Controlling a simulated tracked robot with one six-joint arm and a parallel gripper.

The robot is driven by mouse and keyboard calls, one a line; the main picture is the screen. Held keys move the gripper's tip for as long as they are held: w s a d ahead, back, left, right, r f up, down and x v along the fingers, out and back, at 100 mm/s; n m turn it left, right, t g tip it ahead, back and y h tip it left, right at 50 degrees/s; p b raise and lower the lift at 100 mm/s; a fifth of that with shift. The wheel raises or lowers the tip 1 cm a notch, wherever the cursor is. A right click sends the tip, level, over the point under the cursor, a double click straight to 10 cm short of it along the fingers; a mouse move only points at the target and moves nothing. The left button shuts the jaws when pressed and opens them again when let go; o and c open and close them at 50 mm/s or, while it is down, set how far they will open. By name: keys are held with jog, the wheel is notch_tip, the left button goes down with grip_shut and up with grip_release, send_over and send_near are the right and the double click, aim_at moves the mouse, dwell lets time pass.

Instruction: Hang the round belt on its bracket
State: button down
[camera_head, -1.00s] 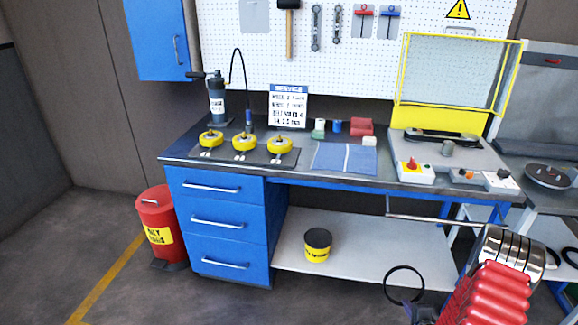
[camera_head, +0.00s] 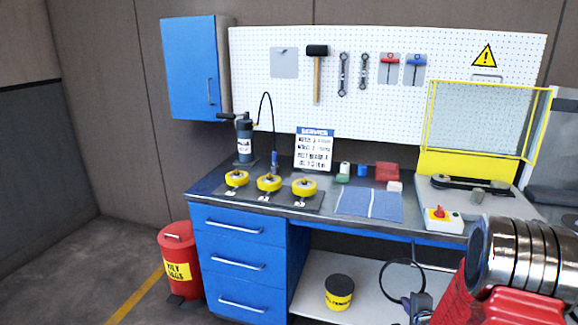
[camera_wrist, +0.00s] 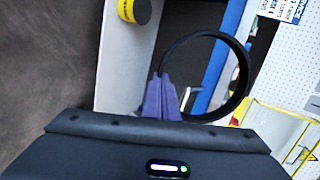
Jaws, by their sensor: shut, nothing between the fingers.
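The round belt, a thin black ring (camera_head: 381,279), stands upright at my gripper's purple fingertips (camera_head: 408,302), in front of the bench's lower shelf. In the wrist view the belt (camera_wrist: 247,82) is a large open loop passing by the shut fingers (camera_wrist: 165,97). The fingers cover its lower left part, and I cannot tell how they touch it. A bare grey plate (camera_head: 284,63) with a small dark hook is on the pegboard at upper left. Nothing hangs on it, but I cannot tell if it is the belt's bracket.
The blue workbench (camera_head: 237,253) has several yellow wheels (camera_head: 269,182), a pump (camera_head: 244,140) and a blue mat (camera_head: 369,204) on top. A yellow guard frame (camera_head: 487,125) stands at right. A red bin (camera_head: 180,262) is at left. Tools hang on the pegboard (camera_head: 262,100).

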jog(key=s+a+r, duration=0.2)
jog(key=a+r, duration=0.8)
jog(key=r, duration=0.1)
jog(key=s+a+r+n+y, duration=0.1)
jog(key=s+a+r, duration=0.1)
jog(key=a+r, duration=0.9)
jog(key=shift+w+r, duration=0.1)
jog(key=shift+r, duration=0.1)
notch_tip(320, 180, down, 12)
jog(key=s, duration=0.2)
jog(key=shift+s+r, duration=0.25)
jog(key=shift+s, duration=0.05)
dwell(1.5)
